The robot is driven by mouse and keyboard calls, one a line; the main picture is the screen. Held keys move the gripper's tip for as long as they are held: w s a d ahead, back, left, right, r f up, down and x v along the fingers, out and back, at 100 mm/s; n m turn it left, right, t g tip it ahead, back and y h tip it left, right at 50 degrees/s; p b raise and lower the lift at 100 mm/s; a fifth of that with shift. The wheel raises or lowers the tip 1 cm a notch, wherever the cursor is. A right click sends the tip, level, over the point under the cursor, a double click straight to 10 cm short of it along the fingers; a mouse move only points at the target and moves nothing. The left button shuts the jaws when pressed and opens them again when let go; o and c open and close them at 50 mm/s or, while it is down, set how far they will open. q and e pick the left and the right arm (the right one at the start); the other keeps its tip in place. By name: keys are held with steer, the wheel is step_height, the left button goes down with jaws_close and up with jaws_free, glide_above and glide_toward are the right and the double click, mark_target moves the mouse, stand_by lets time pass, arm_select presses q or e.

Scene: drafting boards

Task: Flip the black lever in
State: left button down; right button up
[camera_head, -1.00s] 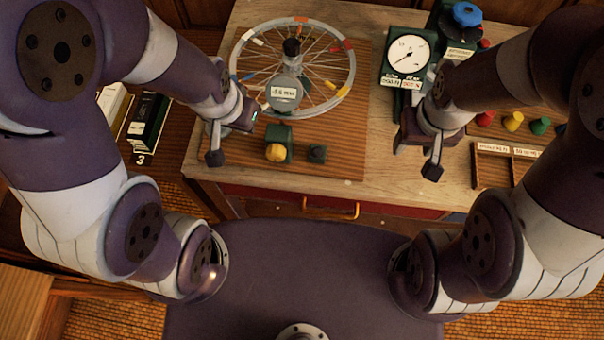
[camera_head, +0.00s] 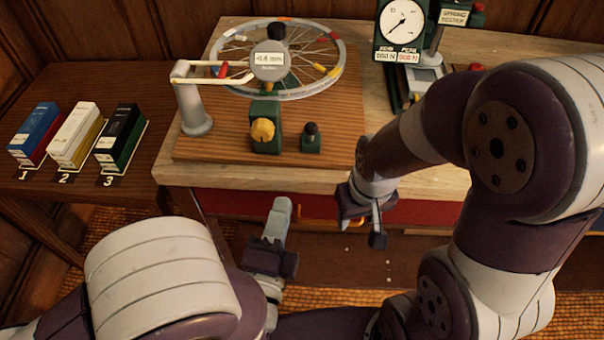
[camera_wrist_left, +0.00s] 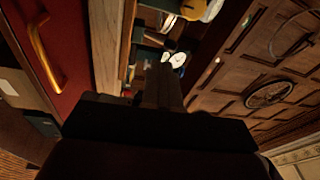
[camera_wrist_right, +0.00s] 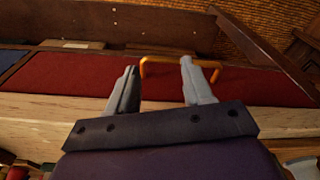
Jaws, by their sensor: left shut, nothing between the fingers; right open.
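A small green block with an upright black knob-topped lever (camera_head: 310,131) sits on the front of the wooden board, right of a green block with a yellow knob (camera_head: 263,130). My left gripper (camera_head: 282,207) is shut and empty in front of the table, below the blocks in the head view and apart from them. Its closed fingers show in the left wrist view (camera_wrist_left: 162,85). My right gripper (camera_head: 362,225) is open and empty at the table's front edge, right of and below the lever. Its spread fingers show in the right wrist view (camera_wrist_right: 158,75).
A spoked wheel (camera_head: 325,50) with a round gauge (camera_head: 269,62) stands behind the blocks. A grey post (camera_head: 193,105) with a pale arm is at left. A dial stand (camera_head: 402,25) is at back right. Several boxes (camera_head: 72,135) stand on the left side table.

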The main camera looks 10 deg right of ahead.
arm_select(q)
steer(key=shift+s+r+m+t+h, duration=0.1)
steer(key=shift+s+m+t+h, duration=0.5)
steer(key=shift+s+m, duration=0.45)
arm_select(e)
steer(key=shift+f, duration=0.75)
arm_select(q)
steer(key=x, duration=1.4)
steer(key=shift+d+p, duration=0.1)
steer(key=shift+p, duration=0.2)
arm_select(e)
steer(key=shift+r, duration=0.4)
